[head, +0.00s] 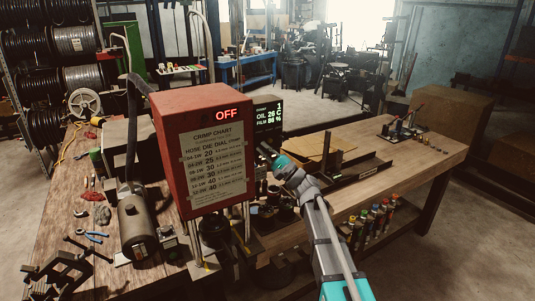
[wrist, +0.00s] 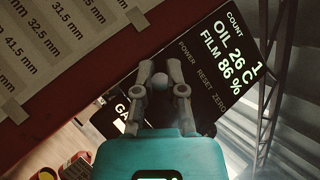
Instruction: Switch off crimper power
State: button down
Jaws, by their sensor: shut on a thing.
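The red crimper (head: 200,110) stands on the bench with a red lit "OFF" (head: 227,113) at its top right. Its dark display panel (head: 268,122) is on the right side and reads count 1, oil 26 C, film 86 %. In the wrist view the panel (wrist: 232,62) carries the labels POWER, RESET and ZERO. The knob is hidden in the head view, where my gripper (head: 268,152) reaches in from the lower right.
A crimp chart (head: 218,160) covers the crimper's front. A motor (head: 136,222) and pliers (head: 92,236) lie on the bench at left. Colour-capped dies (head: 372,220) stand in a rack below the right bench (head: 400,160). Hose reels (head: 75,40) are at the back left.

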jog(key=shift+w, duration=0.15)
jog(key=c, duration=0.7)
grip_release()
jog(key=shift+f, duration=0.1)
